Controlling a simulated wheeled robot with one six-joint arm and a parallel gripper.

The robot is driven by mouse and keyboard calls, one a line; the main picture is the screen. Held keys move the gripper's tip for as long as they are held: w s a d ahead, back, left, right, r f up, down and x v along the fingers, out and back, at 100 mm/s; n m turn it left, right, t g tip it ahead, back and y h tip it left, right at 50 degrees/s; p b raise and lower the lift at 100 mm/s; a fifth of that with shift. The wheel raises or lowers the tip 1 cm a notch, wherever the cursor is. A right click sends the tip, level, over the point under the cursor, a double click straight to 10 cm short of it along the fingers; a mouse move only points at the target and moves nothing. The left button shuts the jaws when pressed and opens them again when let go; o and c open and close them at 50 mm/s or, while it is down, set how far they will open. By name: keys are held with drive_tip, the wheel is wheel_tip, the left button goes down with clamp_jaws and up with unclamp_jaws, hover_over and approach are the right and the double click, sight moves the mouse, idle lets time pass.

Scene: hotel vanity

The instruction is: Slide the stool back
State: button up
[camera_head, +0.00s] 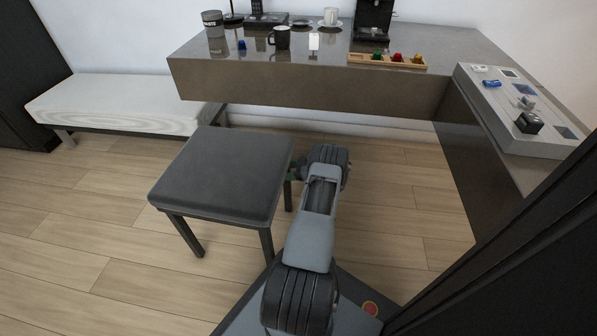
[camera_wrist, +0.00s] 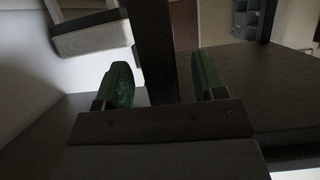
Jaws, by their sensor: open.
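The stool (camera_head: 222,172) has a dark grey square seat and thin dark legs. It stands on the wood floor, left of my arm and in front of the desk. My gripper (camera_head: 293,173) is low at the right side of the stool, partly hidden by my wrist. In the wrist view my gripper (camera_wrist: 162,80) is open, with one green finger on each side. A dark straight bar, which looks like a stool leg (camera_wrist: 155,40), passes between the fingers. I cannot tell whether either finger touches it.
The desk (camera_head: 300,82) stands behind the stool, with a mug (camera_head: 282,38), a coffee machine (camera_head: 373,20) and a wooden tray (camera_head: 386,62) on top. A white bench (camera_head: 120,105) is at the left wall. The floor (camera_head: 90,215) left of the stool is clear.

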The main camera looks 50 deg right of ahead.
drive_tip(key=shift+w+a+f, duration=0.15)
drive_tip(key=shift+w+a, duration=0.05)
drive_tip(key=shift+w, duration=0.1)
clamp_jaws()
idle(0.6)
idle(0.4)
